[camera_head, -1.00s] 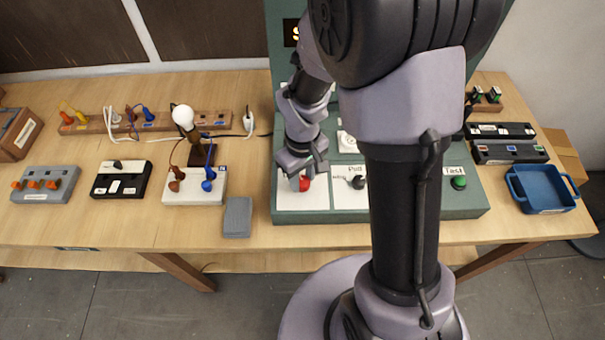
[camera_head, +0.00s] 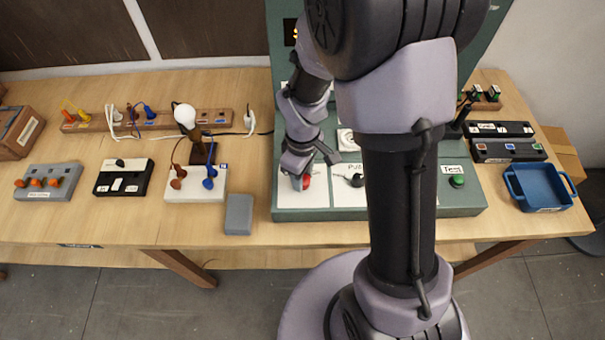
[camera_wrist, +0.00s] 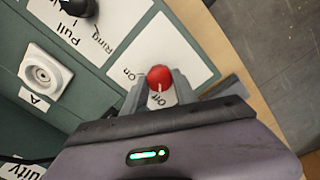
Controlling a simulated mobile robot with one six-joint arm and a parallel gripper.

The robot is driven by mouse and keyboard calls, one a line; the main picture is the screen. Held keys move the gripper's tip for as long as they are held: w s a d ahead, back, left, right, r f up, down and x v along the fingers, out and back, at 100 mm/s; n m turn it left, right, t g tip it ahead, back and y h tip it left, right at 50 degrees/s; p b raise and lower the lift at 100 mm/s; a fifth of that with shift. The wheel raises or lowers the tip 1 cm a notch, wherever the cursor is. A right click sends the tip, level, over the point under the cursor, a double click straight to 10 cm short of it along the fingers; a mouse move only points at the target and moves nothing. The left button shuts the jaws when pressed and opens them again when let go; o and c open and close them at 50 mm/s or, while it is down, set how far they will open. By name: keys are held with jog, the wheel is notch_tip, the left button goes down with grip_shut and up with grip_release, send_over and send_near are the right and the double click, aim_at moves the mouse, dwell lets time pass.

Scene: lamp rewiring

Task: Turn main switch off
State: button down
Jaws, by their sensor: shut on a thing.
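The main switch is a red round knob (camera_wrist: 160,76) on a white plate (camera_wrist: 155,45) marked "On" and "Off". In the wrist view the knob sits between the two grey fingers of my gripper (camera_wrist: 157,87), which is shut on it. The "Off" label lies just below the knob and "On" to its left; a thin pale mark shows at the knob's lower side. In the head view my gripper (camera_head: 301,178) is low over the left plate of the green panel (camera_head: 400,212), and the red knob (camera_head: 307,181) shows partly behind it.
A grey block (camera_head: 239,214) lies left of the panel. A lamp with a white bulb (camera_head: 185,115) and switch boxes stand farther left. A blue tray (camera_head: 541,187) is at right.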

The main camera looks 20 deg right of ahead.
jog(key=c, duration=1)
grip_release()
notch_tip(320, 180, up, 18)
jog(key=p, duration=0.5)
jog(key=shift+f, duration=0.25)
jog(key=s+a+f+m+t+y+b, duration=0.1)
jog(key=s+a+m+t+b, duration=0.1)
jog(key=s+m+b, duration=0.4)
jog(key=s+a+m+t+y+b, duration=0.1)
jog(key=s+a+m+t+b, duration=0.1)
jog(key=s+m+b, duration=0.4)
jog(key=shift+s+f+m+t+b, duration=0.3)
jog(key=shift+s+f+t+b, duration=0.15)
jog(key=shift+t+b, duration=0.45)
